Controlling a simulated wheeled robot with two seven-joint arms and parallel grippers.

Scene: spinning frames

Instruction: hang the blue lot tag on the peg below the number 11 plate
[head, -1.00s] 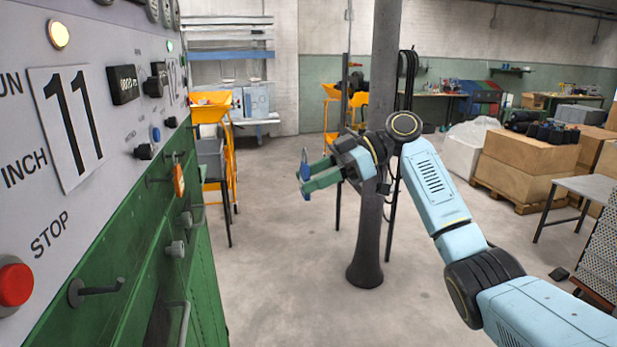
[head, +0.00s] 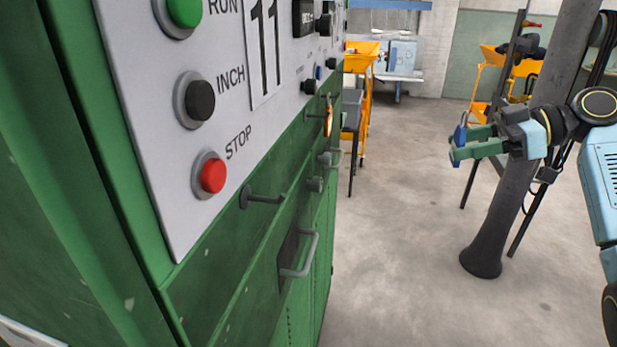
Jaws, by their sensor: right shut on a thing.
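My right gripper (head: 468,146) is at the right of the head view, shut on the blue lot tag (head: 460,133). It holds the tag in the air, well apart from the green machine. The tag is small and partly hidden by the fingers. The number 11 plate (head: 264,50) is on the machine's pale panel at upper middle. Below it, a dark empty peg (head: 264,198) sticks out from the green front. Farther along, an orange tag (head: 328,120) hangs at another peg (head: 316,116). My left gripper is out of view.
The green machine (head: 235,262) fills the left, with RUN (head: 184,10), INCH (head: 199,100) and STOP (head: 212,176) buttons. A grey handle (head: 302,262) and knobs stick out below. A dark column (head: 513,180) stands behind my right gripper. The floor between machine and column is clear.

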